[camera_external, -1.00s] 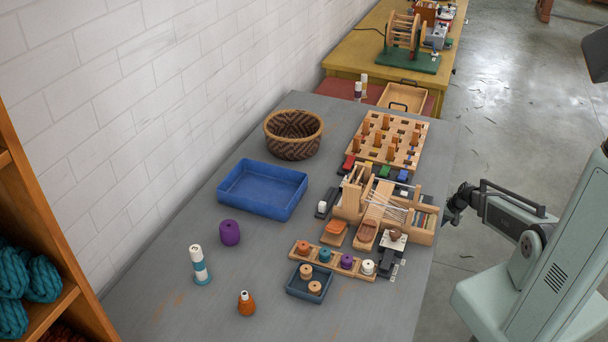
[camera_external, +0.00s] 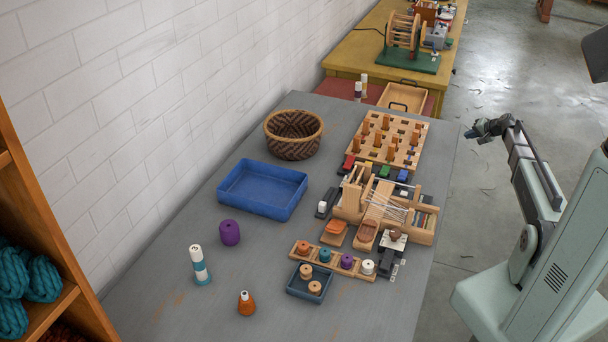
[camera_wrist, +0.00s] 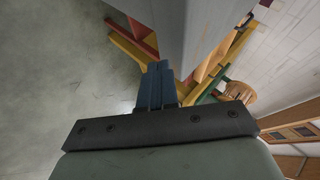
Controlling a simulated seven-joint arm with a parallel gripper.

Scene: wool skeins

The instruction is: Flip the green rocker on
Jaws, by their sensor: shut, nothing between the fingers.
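The green rocker (camera_external: 384,171) sits in a row of coloured rockers on the grey table, between a red rocker (camera_external: 348,161) and a blue rocker (camera_external: 402,176). It is too small to tell which way it is tipped. My gripper (camera_external: 467,134) is beyond the table's right edge, over the floor and apart from the rockers. In the wrist view my gripper's fingers (camera_wrist: 157,85) are together with nothing between them. The rockers cannot be made out in the wrist view.
A wooden peg board (camera_external: 408,127) stands just behind the rockers, and a wooden loom (camera_external: 350,205) just in front. A woven basket (camera_external: 293,148) and blue tray (camera_external: 234,201) lie to the left. A yellow table (camera_external: 350,55) stands behind.

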